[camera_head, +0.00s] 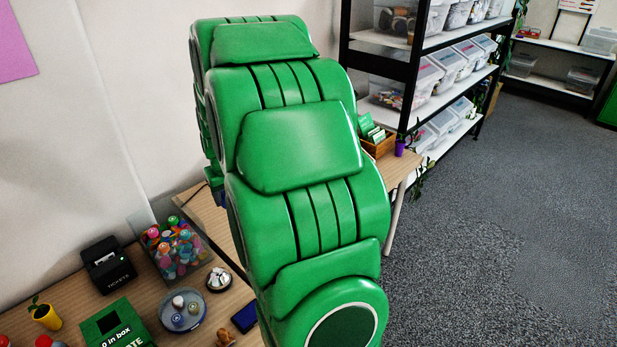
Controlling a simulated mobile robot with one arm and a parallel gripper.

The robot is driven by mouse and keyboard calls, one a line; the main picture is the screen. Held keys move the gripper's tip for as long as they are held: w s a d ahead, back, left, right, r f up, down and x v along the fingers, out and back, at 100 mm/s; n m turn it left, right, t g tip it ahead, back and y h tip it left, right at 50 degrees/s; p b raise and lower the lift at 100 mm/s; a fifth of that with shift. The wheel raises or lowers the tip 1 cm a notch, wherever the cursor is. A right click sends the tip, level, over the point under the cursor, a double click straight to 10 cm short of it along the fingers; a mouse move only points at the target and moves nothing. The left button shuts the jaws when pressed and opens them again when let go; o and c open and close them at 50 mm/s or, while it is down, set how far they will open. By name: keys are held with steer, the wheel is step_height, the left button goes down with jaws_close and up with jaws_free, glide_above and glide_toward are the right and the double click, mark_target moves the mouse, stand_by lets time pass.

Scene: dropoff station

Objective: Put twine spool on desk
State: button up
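The wooden desk (75,297) is at the lower left, partly covered by several objects. My green arm stands large in the middle of the view and hides part of the desk and whatever lies behind it. My gripper is outside the view, so I cannot see what it holds. I cannot make out a twine spool anywhere in this view.
On the desk are a black printer (108,265), a clear bin of colourful bottles (178,250), a green box (115,326), a round grey tray (183,312) and a yellow plant pot (46,317). Shelving (430,85) stands behind; the carpet (490,230) at right is clear.

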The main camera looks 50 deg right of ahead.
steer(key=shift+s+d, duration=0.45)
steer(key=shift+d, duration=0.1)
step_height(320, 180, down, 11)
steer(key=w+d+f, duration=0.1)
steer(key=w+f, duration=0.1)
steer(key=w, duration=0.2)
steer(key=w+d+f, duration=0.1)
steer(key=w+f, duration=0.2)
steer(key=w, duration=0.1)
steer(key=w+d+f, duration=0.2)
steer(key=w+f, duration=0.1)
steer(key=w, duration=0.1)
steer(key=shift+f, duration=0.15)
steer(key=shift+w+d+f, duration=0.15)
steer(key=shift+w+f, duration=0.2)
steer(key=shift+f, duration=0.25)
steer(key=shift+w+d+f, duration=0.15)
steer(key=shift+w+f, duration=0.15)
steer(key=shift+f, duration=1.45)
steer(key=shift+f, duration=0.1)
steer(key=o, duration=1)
